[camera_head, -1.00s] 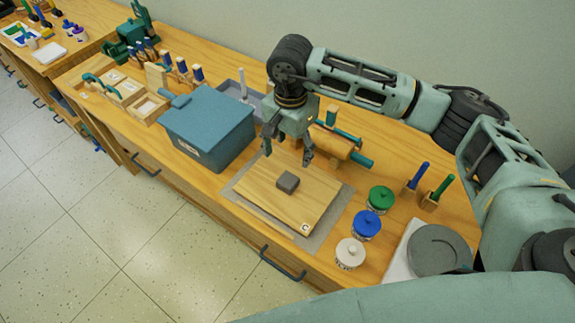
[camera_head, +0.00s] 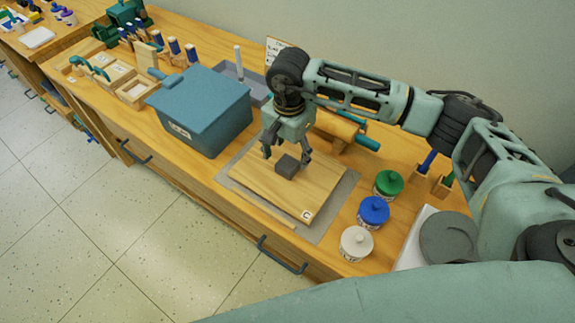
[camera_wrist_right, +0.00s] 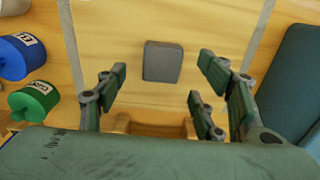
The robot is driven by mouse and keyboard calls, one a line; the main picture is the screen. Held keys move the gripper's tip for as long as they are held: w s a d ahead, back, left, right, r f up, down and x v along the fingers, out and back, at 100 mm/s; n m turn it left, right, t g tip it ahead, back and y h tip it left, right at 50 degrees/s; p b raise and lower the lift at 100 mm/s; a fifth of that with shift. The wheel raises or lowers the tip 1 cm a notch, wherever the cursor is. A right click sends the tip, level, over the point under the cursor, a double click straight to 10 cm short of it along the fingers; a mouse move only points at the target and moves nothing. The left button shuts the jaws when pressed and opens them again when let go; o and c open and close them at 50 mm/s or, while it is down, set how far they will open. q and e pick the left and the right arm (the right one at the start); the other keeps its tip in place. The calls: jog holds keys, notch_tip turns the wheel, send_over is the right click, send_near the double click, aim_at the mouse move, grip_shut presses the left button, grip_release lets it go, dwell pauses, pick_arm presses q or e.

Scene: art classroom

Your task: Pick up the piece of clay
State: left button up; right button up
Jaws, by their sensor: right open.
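The piece of clay (camera_head: 287,166) is a small dark grey block lying on the wooden board (camera_head: 262,190). In the right wrist view the clay (camera_wrist_right: 162,61) lies ahead of the fingers, roughly midway between them. My right gripper (camera_head: 286,155) is open, with its fingers pointing down on either side of the clay in the head view. It also shows in the right wrist view (camera_wrist_right: 165,90) with nothing between its fingers. I cannot tell whether a finger touches the clay or the board. My left gripper is not in view.
A blue lidded bin (camera_head: 203,108) stands left of the board. Jars with white (camera_head: 355,242), blue (camera_head: 373,211) and green (camera_head: 389,184) lids stand to its right. A rolling pin (camera_head: 340,127) lies behind the gripper. A grey round disc (camera_head: 447,238) is at the right.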

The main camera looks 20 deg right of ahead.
aim_at(288, 166)
notch_tip(288, 166, down, 4)
jog(key=shift+w+a+r+p, duration=0.1)
jog(key=shift+p, duration=0.65)
jog(key=shift+f, duration=0.45)
jog(key=c, duration=1.3)
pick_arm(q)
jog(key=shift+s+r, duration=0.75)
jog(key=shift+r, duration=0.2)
pick_arm(e)
jog(key=shift+c, duration=0.4)
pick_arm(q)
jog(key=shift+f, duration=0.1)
pick_arm(e)
jog(key=shift+r, duration=0.1)
